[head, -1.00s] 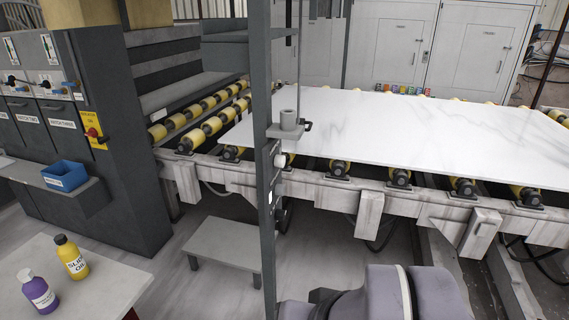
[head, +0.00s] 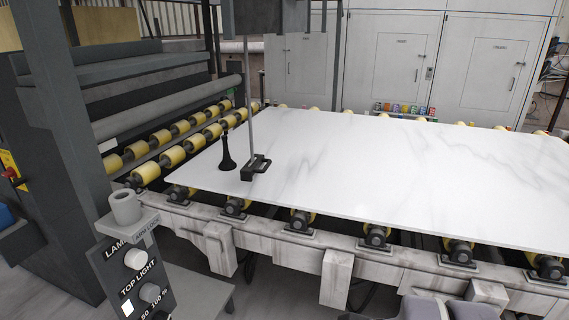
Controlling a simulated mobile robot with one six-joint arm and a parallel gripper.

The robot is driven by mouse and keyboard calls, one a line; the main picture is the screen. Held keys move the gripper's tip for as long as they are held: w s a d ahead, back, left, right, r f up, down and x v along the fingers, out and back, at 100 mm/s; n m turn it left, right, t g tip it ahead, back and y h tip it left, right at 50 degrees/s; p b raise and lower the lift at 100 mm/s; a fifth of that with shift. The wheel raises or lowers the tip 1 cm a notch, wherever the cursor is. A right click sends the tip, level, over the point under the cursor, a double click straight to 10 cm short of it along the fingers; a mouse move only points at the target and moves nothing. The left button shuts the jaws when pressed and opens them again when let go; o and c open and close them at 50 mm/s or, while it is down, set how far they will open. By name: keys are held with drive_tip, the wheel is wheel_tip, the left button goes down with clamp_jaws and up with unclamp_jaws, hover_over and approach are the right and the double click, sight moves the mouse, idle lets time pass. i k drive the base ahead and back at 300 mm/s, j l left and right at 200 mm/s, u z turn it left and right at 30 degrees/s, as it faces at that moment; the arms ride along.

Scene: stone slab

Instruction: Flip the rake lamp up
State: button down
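I cannot pick out the rake lamp for certain. A thin grey rod (head: 249,95) hangs down from a dark box (head: 268,17) at the top and ends in a dark block with a black loop handle (head: 257,167), seen over the left end of the slab. Beside it a slim black flared piece (head: 227,152) shows upright against the slab. A dark control panel (head: 130,280) at lower left carries pale knobs and lettering including "TOP LIGHT"; part of its "LAM..." label is cut. A grey cup (head: 124,207) sits on a bracket marked "ARM LOCK". My gripper is not in view.
The white marbled slab (head: 400,175) lies on yellow rollers over a worn pale frame (head: 290,250). A dark machine (head: 50,170) stands at left. Grey cabinets (head: 390,60) and several small coloured items (head: 404,109) are behind. Part of my arm (head: 445,311) shows at bottom.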

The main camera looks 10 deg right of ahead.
sight(248, 172)
drive_tip(key=i+l, duration=0.2)
drive_tip(key=i, duration=0.25)
drive_tip(key=i+l, duration=0.2)
drive_tip(key=i, duration=0.25)
drive_tip(key=i+l, duration=0.15)
drive_tip(key=i, duration=0.35)
drive_tip(key=i+l+u, duration=0.1)
drive_tip(key=i, duration=0.35)
drive_tip(key=i+l, duration=0.35)
drive_tip(key=i+j, duration=0.05)
drive_tip(key=i, duration=0.05)
